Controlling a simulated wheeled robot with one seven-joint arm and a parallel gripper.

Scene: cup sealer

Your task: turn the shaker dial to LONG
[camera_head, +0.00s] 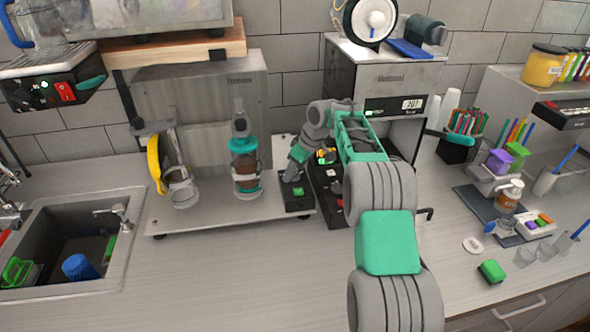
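The shaker (205,95) is a grey metal machine on the counter, left of centre. A closed cup (245,170) with teal bands and brown contents stands upright in it. At its right front is a black control box (298,203) with a small lit green display. My arm reaches in from the lower right, and my gripper (289,177) points down over the back of this box. I cannot make out the dial or its setting; the gripper may cover it. The fingertips are too small and dark to tell whether they are open, shut or touching anything.
A second black panel (331,212) stands close to the right, partly behind my arm. The cup sealer (350,85) rises behind it. The front counter (250,275) is clear; a sink (75,245) is left.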

